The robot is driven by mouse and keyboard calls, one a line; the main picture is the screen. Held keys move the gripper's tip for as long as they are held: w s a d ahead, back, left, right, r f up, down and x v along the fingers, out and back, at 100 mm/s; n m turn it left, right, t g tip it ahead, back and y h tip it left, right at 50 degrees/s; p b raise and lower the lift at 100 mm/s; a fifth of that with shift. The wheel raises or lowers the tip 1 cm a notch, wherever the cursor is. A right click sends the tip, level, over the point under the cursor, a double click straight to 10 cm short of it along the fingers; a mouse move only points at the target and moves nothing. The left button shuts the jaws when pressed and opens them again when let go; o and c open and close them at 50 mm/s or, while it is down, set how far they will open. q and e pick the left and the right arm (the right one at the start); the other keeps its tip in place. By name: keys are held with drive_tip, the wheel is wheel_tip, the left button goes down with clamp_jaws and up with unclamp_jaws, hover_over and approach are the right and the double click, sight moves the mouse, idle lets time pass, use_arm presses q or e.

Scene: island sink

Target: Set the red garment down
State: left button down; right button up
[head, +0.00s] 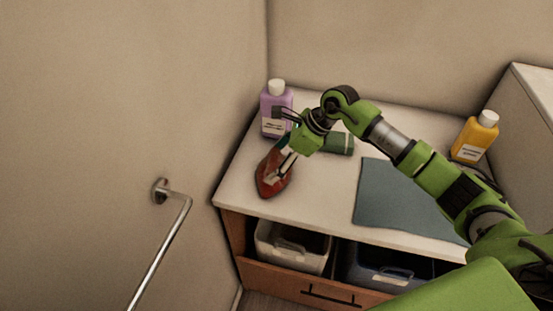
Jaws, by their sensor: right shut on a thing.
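The red garment (266,184) is a small dark red bundle at the left side of the white countertop (315,205). My right gripper (279,172) reaches down onto it from the upper right and is shut on it. The garment is at or just above the counter surface; I cannot tell whether it bears on it. Part of it is hidden behind the fingers. My left gripper is not in view.
A purple bottle (269,110) stands behind the garment. A dark green rolled thing (341,144) lies right of the gripper. A blue-grey mat (385,195) covers the right part, with a yellow bottle (474,138) behind. Bins (291,251) sit below. Counter is bare between garment and mat.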

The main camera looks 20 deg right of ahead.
drive_tip(key=o, duration=1.2)
drive_tip(key=shift+c, duration=0.2)
drive_tip(key=shift+r, duration=0.1)
drive_tip(key=shift+d+r, duration=0.15)
drive_tip(key=shift+d, duration=0.05)
drive_tip(key=b+v, duration=0.3)
drive_tip(key=v, duration=0.8)
drive_tip(key=shift+r+b, duration=0.25)
drive_tip(key=shift+b, duration=0.15)
drive_tip(key=shift+s, duration=0.15)
